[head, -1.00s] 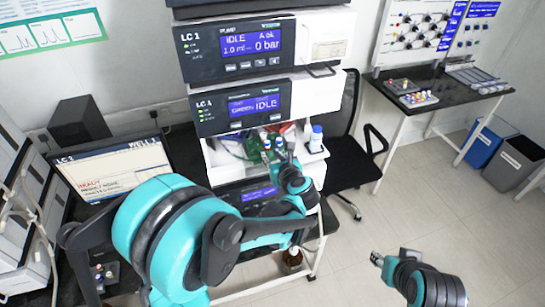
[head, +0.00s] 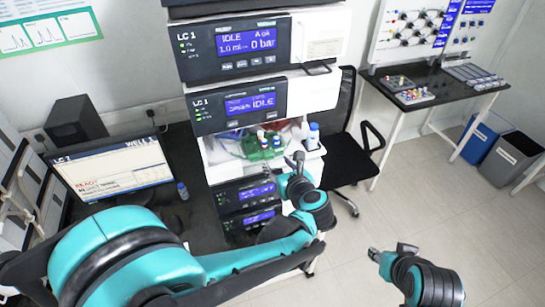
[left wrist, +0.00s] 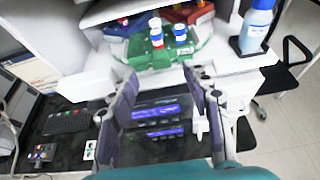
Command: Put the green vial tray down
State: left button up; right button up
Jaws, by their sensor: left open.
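The green vial tray (head: 262,152) sits on a round pale platform in the open bay of the LC stack. In the left wrist view the tray (left wrist: 146,57) carries a few vials with blue and white parts, such as one vial (left wrist: 181,32). My left gripper (head: 284,164) is open and empty, just in front of and below the tray. In the left wrist view its two fingers (left wrist: 160,72) stand apart, with a gap between them and the tray. My right gripper (head: 390,252) is over the floor at lower right, far from the tray; its finger opening is unclear.
Red and blue trays (left wrist: 189,12) are behind the green one. A bottle with a blue cap (head: 313,136) stands in a dark holder (left wrist: 254,48) right of the bay. A monitor (head: 110,166) is at left; a black chair (head: 345,150) is right of the stack.

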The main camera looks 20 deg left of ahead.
pick_arm(q)
jog(key=d+r+m+t+h, duration=0.2)
jog(key=r+m+t+h, duration=0.2)
jog(key=r+m, duration=0.55)
jog(key=d+r+m+t+h, duration=0.3)
jog(key=r+m+t+h, duration=0.1)
jog(key=r+m, duration=0.55)
jog(key=s+d+f+m+g+h, duration=0.1)
jog(key=s+f+m+g+h, duration=0.25)
jog(key=m, duration=0.55)
jog(key=s+f+m+g+h, duration=0.1)
jog(key=s+f+m+g, duration=0.2)
jog(key=s+f+m, duration=0.35)
jog(key=s+a+f+m+g+y, duration=0.5)
jog(key=s+a+f+m, duration=0.3)
jog(key=s+a+f, duration=0.1)
notch_tip(320, 180, down, 3)
jog(key=shift+s+a+r+g, duration=0.15)
jog(key=shift+a+g, duration=0.2)
jog(key=shift+a, duration=0.45)
